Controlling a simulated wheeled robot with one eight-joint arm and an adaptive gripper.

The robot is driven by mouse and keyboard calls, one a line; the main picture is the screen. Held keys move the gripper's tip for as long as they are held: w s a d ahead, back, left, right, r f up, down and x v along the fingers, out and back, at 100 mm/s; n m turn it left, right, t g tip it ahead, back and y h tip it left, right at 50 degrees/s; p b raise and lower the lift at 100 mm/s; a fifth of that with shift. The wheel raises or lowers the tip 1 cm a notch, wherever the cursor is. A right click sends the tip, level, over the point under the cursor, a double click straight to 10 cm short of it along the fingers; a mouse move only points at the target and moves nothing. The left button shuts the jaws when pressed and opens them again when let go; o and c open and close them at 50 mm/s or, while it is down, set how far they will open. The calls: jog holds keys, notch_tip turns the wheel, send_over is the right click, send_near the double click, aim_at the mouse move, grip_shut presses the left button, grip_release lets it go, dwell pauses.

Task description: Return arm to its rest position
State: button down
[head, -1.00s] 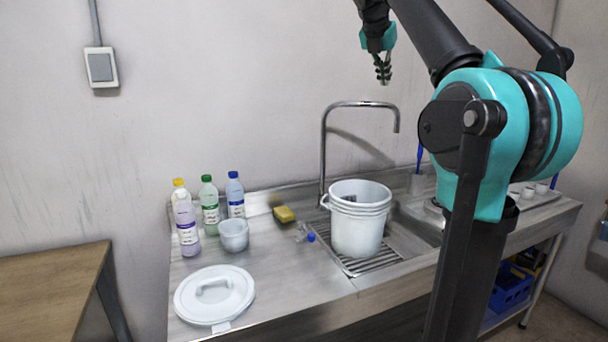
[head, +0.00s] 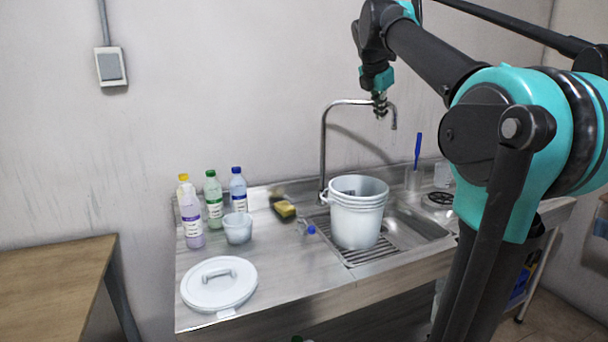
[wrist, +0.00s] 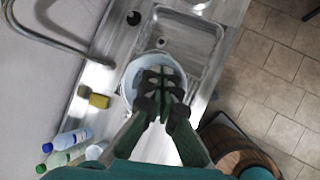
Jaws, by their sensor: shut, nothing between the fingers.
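My gripper (head: 380,106) hangs in the air above the sink counter, near the top of the tap in the head view. In the wrist view my gripper (wrist: 161,92) points down with its fingers together and nothing between them. The white bucket (head: 357,228) stands below it on the ribbed drainer; it also shows in the wrist view (wrist: 132,78), partly hidden behind the fingers. My gripper is apart from the bucket.
The curved metal tap (head: 324,150) rises close to my gripper. Several bottles, a small white tub (head: 238,228), a yellow sponge (head: 284,209) and a white lid (head: 219,284) sit on the counter (head: 290,285). A wooden table (head: 50,270) stands at left.

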jog(key=s+f+m+y, duration=0.1)
jog(key=s+f+m, duration=0.25)
jog(key=f, duration=0.55)
jog(key=s+f+m+g, duration=0.15)
jog(key=f+m, duration=0.25)
jog(key=f, duration=0.4)
jog(key=s+f+m+y, duration=0.1)
jog(key=s+f+m, duration=0.3)
jog(key=f, duration=0.5)
jog(key=s+a+f+m+y, duration=0.1)
jog(key=s+a+f+m, duration=0.2)
jog(key=s+f+m, duration=0.9)
jog(key=s+f, duration=0.8)
jog(key=f, duration=0.3)
jog(key=shift+s+a+m, duration=0.15)
jog(key=shift+s+m, duration=0.2)
jog(key=shift+s, duration=0.05)
